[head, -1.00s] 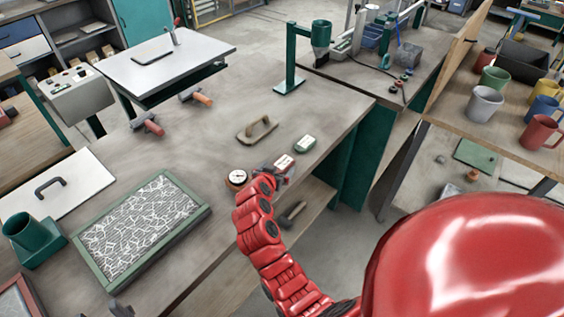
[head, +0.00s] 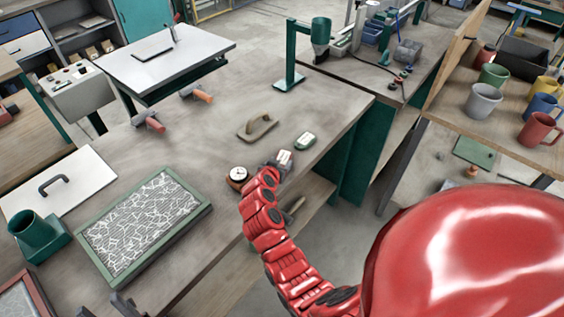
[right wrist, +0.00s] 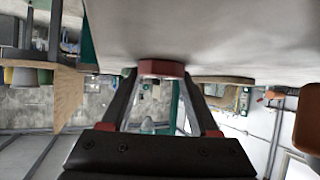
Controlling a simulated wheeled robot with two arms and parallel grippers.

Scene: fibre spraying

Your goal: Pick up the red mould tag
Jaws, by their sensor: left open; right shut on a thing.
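The red mould tag (right wrist: 160,68) is between the fingertips of my right gripper (right wrist: 161,76) in the right wrist view, and the gripper is shut on it. In the head view the tag's white label (head: 285,157) shows at the right gripper (head: 275,163), near the table's right edge; the red body is mostly hidden there. I cannot tell whether the tag touches the table. A green tag (head: 305,140) with a white label lies just beyond it. My left gripper (head: 121,304) shows only as dark fingers at the bottom left edge, open.
A round dial gauge (head: 238,175) sits beside the right gripper. A wooden-handled float (head: 258,127) lies behind it. A green-framed fibre screen (head: 142,227) and a green cup holder (head: 40,238) are to the left. The table (head: 225,110) is bare around its middle.

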